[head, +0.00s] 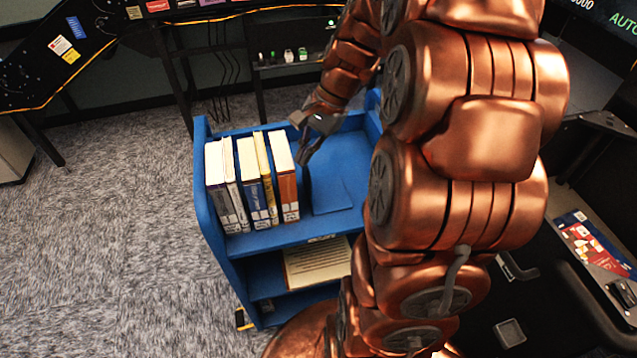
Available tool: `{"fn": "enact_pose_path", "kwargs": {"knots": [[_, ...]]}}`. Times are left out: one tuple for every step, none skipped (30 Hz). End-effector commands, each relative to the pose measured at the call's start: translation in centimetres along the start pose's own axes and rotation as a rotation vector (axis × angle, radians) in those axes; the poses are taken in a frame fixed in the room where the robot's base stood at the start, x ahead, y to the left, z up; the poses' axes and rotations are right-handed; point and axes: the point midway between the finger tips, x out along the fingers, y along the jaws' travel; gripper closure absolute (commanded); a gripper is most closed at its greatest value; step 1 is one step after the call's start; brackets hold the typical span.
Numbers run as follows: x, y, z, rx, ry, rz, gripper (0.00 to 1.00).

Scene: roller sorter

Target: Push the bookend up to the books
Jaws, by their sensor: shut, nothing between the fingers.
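The books (252,182) stand upright in a row on the top shelf of a blue cart, towards its left end. A small gap splits the row between the second and third book. The bookend (334,196) is blue, close in colour to the shelf, with a flat base on the shelf and a dark upright plate just right of the orange book (287,190). A narrow gap shows between the plate and that book. My gripper (305,160) is shut and empty, pointing down at the top of the upright plate. Whether it touches the plate I cannot tell.
The blue cart (240,240) has raised end walls and a lower shelf with a paper sign (318,262). My copper arm hides the cart's right end. Carpet (100,210) is free on the left. A dark sorter counter (60,55) runs behind.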

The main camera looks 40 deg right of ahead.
Motion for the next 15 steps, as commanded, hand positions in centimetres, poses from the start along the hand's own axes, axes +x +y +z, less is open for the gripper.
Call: {"fn": "enact_pose_path", "kwargs": {"knots": [[0.0,-0.1,-1.8,0.064,-0.008,-0.027,1.0],[0.0,0.0,-2.6,0.097,-0.017,-0.038,1.0],[0.3,0.1,-3.6,0.145,-0.035,-0.05,1.0],[0.5,0.3,-4.3,0.179,-0.052,-0.057,1.0],[0.7,0.5,-4.9,0.214,-0.069,-0.064,1.0],[1.1,0.9,-5.9,0.26,-0.092,-0.073,1.0],[1.4,1.1,-6.6,0.297,-0.111,-0.079,1.0],[1.5,1.4,-7.4,0.333,-0.128,-0.087,1.0],[1.8,1.8,-8.3,0.381,-0.152,-0.099,1.0],[2.0,2.1,-9.1,0.416,-0.17,-0.106,1.0],[2.3,2.5,-9.7,0.449,-0.188,-0.113,1.0],[2.5,2.9,-10.6,0.492,-0.21,-0.124,1.0],[2.7,3.2,-11.2,0.522,-0.225,-0.132,1.0],[2.9,3.5,-11.7,0.552,-0.24,-0.139,1.0],[3.1,3.9,-12.4,0.585,-0.258,-0.147,1.0]]}}
